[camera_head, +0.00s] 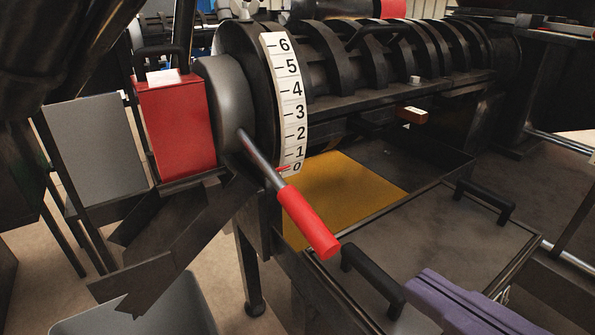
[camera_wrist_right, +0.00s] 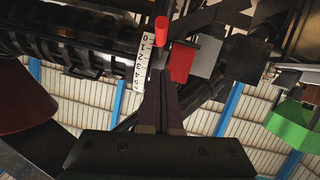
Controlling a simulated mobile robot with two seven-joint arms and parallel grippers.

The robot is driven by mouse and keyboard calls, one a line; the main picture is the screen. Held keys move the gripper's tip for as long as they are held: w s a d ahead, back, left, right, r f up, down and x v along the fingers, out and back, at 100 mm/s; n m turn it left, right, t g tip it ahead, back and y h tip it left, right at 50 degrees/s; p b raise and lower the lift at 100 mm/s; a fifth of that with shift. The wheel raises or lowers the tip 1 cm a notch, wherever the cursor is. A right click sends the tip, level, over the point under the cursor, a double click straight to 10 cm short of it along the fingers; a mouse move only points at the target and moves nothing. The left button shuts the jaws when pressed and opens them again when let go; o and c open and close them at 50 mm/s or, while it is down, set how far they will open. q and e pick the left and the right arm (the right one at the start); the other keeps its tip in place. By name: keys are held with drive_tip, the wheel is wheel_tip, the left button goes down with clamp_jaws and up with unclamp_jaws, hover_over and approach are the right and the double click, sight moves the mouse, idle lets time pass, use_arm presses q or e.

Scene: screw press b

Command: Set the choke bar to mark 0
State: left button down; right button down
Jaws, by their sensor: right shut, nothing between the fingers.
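The choke bar (camera_head: 262,160) is a grey rod with a red grip (camera_head: 310,222). It slopes down and right from the round hub, its rod crossing just beside the lowest numbers. The white curved scale (camera_head: 289,95) reads 6 at the top to 0 at the bottom. A small red pointer (camera_head: 284,168) lies at or very near the 0 line. My right gripper (camera_head: 428,280), purple, is shut and empty, low and right of the red grip and apart from it. In the right wrist view its fingers (camera_wrist_right: 160,85) are together below the red grip (camera_wrist_right: 161,30). My left gripper is not in view.
A red box (camera_head: 175,125) and a grey panel (camera_head: 95,145) stand left of the hub. A lidded tray with black handles (camera_head: 372,278) is below right. A black ribbed screw barrel (camera_head: 400,50) runs behind. A grey bin (camera_head: 150,312) is at the lower left.

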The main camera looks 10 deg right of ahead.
drive_tip(key=shift+s+d+f+b+x, duration=0.2)
drive_tip(key=shift+f+x, duration=0.25)
drive_tip(key=shift+x, duration=1.65)
drive_tip(key=shift+s+d+f+b+x, duration=0.1)
drive_tip(key=shift+f+b+x, duration=0.35)
drive_tip(key=shift+x, duration=1.65)
drive_tip(key=shift+s+d+f+b+x, duration=0.15)
drive_tip(key=shift+f+x, duration=0.35)
drive_tip(key=shift+x, duration=1.6)
